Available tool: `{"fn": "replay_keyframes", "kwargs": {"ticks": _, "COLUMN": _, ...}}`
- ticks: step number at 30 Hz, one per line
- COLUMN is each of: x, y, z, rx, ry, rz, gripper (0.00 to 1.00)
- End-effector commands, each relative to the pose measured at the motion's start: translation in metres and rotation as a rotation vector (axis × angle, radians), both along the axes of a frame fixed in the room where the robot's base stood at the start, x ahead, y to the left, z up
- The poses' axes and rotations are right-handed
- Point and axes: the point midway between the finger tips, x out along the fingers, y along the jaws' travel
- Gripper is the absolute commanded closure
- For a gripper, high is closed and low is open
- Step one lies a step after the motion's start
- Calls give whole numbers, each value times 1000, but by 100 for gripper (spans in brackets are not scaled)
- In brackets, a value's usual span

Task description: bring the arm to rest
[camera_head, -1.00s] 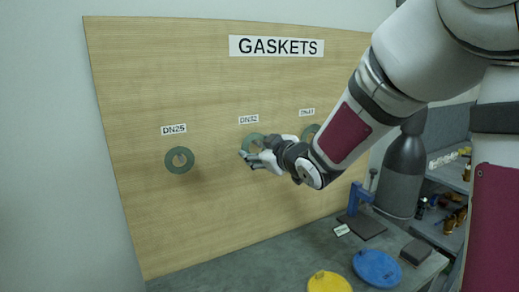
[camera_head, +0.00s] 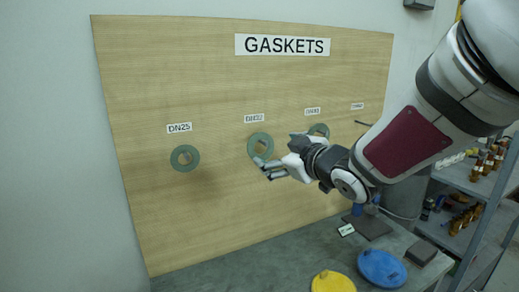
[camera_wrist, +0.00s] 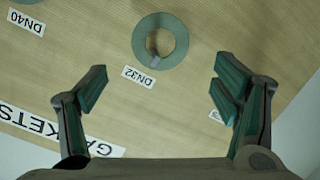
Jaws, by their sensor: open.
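My gripper (camera_head: 272,166) is open and empty in the head view, in front of the gasket board (camera_head: 215,210), just below and right of the DN32 gasket (camera_head: 252,147). My arm reaches in from the right. In the wrist view, the two spread fingers of my gripper (camera_wrist: 158,88) have nothing between them. The DN32 gasket (camera_wrist: 160,19), a green ring, hangs on its peg beyond the fingertips, apart from them.
The DN25 gasket (camera_head: 176,158) hangs at the left, and another gasket (camera_head: 318,129) is partly hidden behind my gripper. Below are a grey bench (camera_head: 240,272), a yellow disc (camera_head: 332,282) and a blue disc (camera_head: 382,268). Shelves (camera_head: 485,185) stand at the right.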

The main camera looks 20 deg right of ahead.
Motion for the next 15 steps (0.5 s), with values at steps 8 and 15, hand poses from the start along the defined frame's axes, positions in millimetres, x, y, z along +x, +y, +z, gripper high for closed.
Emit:
{"fn": "replay_keyframes", "kwargs": {"ticks": 8, "x": -35, "y": -7, "z": 7, "rx": -1, "ry": -1, "rz": -1, "gripper": 18}}
{"fn": "replay_keyframes", "kwargs": {"ticks": 15, "x": -46, "y": -16, "z": 10, "rx": -1, "ry": 30, "rz": -57, "gripper": 18}}
